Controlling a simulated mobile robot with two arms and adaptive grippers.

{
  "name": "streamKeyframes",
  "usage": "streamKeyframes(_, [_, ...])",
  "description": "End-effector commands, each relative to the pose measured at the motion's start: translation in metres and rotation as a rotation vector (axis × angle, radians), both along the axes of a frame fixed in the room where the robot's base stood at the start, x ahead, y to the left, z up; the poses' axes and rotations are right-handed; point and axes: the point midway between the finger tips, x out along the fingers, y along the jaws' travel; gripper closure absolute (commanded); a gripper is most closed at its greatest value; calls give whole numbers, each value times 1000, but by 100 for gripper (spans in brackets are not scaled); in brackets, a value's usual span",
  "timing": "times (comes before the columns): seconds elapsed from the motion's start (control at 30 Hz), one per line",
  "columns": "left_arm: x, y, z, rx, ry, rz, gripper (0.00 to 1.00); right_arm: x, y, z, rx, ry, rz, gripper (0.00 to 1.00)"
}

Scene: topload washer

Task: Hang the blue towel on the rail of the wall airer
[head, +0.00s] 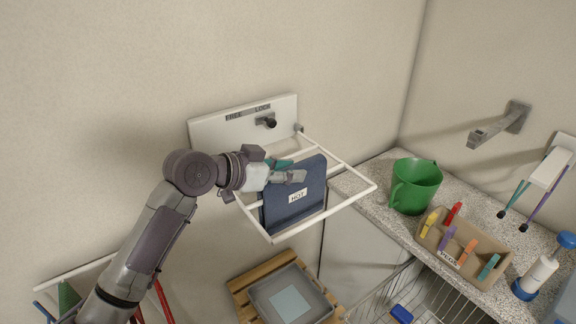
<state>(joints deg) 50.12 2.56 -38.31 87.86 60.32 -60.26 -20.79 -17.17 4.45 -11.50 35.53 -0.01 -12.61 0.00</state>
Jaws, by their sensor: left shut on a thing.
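The blue towel (290,209), a folded dark blue cloth with a white "HOT" label, hangs upright within the outline of the wall airer. The airer has a white wall plate (213,130) and a white frame of rails (344,204) standing out from the wall. My left gripper (298,176) is shut at the towel's upper part. Its fingers hide part of the towel's top edge, and I cannot tell whether the towel is over a rail or only in front of one. My right gripper is not in view.
A speckled counter (378,211) at the right holds a green jug (416,187) and a tan box of coloured pegs (463,246). A grey tray (288,297) rests on a wooden pallet (243,290) below. Another rack (72,267) is at the lower left.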

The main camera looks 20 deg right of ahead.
Motion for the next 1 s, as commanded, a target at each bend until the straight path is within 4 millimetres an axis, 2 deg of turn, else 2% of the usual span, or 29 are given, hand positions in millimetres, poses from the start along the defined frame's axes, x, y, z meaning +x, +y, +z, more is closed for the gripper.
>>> streamKeyframes(0.4, [0, 0, -31, -1, -2, -1, 100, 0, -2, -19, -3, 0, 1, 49])
streamKeyframes(0.93, [0, 0, -37, -2, -2, 1, 100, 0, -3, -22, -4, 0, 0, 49])
streamKeyframes(0.97, [0, 0, -37, -2, -2, 1, 62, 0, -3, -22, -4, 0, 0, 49])
streamKeyframes(1.0, [0, 0, -37, -2, -2, 1, 55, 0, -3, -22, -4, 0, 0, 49])
